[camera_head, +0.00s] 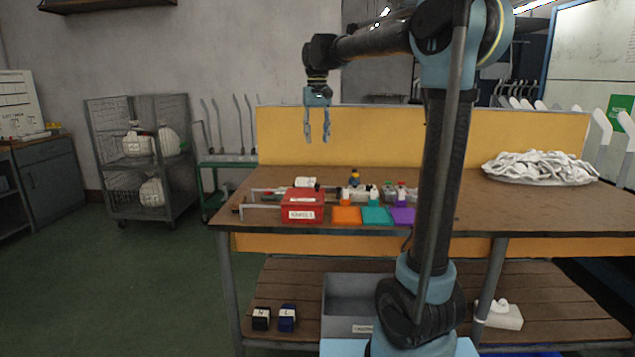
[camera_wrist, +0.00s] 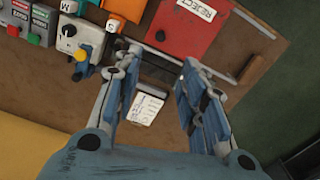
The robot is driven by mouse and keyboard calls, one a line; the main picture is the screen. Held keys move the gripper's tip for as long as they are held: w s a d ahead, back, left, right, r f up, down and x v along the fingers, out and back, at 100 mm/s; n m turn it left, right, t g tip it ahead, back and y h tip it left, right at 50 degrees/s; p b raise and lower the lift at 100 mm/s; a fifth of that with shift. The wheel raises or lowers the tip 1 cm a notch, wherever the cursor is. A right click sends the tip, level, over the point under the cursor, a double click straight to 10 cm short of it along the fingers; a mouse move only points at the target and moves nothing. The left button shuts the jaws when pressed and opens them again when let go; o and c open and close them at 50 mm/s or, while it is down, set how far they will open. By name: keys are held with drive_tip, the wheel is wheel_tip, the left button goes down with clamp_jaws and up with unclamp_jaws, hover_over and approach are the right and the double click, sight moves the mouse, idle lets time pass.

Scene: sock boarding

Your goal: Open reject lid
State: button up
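The red reject box (camera_head: 302,207) stands near the left front of the workbench, with a white label on its front. Its red top looks closed in the head view. In the wrist view the red box (camera_wrist: 188,35) is at the top, with a white REJECT label and a small dark knob on it. My gripper (camera_head: 317,138) hangs pointing down above and behind the box, well clear of the bench. In the wrist view my gripper (camera_wrist: 161,66) has its two fingers apart with nothing held between them.
A yellow panel (camera_head: 380,135) backs the bench. A white sock pile (camera_head: 540,168) lies far right.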

approach(304, 193)
drive_tip(key=d+f, duration=0.1)
drive_tip(key=f, duration=0.1)
drive_tip(key=w+d+f, duration=0.1)
drive_tip(key=d, duration=0.1)
drive_tip(key=w+d+f, duration=0.1)
drive_tip(key=f, duration=0.1)
drive_tip(key=shift+d+f, duration=0.25)
drive_tip(key=shift+f, duration=0.05)
drive_tip(key=shift+c, duration=0.6)
clamp_jaws()
